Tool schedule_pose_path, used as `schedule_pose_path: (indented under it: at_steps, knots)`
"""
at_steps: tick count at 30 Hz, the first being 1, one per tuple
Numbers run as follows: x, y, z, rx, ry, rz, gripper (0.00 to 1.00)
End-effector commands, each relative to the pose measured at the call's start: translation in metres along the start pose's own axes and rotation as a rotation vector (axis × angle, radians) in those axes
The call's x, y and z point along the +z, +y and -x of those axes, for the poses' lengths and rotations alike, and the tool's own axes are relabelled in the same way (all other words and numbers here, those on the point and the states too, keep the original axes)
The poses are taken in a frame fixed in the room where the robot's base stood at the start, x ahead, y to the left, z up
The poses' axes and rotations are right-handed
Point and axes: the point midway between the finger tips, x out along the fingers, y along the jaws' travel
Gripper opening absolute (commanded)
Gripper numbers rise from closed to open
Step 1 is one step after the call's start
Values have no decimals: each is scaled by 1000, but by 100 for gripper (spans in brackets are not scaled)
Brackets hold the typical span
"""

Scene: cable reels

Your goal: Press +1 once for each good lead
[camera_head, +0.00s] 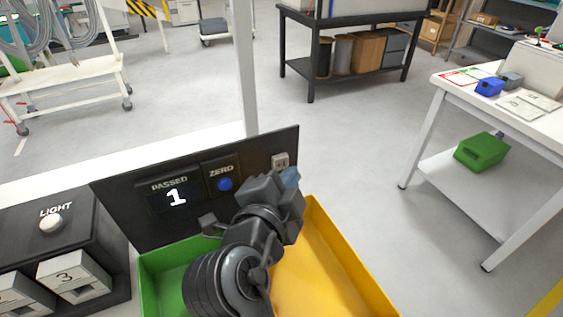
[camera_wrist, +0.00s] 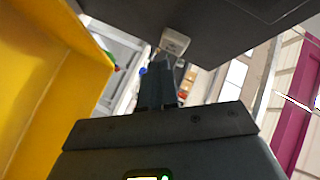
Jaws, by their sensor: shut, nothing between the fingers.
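A black panel (camera_head: 125,198) carries a display (camera_head: 176,196) marked PASSED that reads 1. A blue button (camera_head: 225,184) marked ZERO sits beside it. A small pale button (camera_head: 281,160) is at the panel's right end, its marking too small to read; it also shows in the wrist view (camera_wrist: 174,42). My gripper (camera_head: 290,178) is shut and empty, its tips just below and in front of the pale button. In the wrist view the fingers (camera_wrist: 160,72) point at that button; I cannot tell whether they touch it. No single test lead is clearly seen.
A green bin (camera_head: 160,262) and a yellow bin (camera_head: 340,262) stand below the panel, partly behind my arm. A black box (camera_head: 95,232) at left has a white LIGHT button (camera_head: 51,222) and numbered blocks. A white table (camera_head: 450,88) stands at right.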

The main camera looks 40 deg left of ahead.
Motion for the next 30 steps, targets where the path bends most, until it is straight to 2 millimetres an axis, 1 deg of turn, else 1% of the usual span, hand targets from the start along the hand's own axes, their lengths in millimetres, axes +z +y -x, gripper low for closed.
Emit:
schedule_pose_path:
  at_steps: [20,30]
  knots:
    - [0,0,0,0,0,0,0]
    - [5,-3,-6,-1,0,0,0]
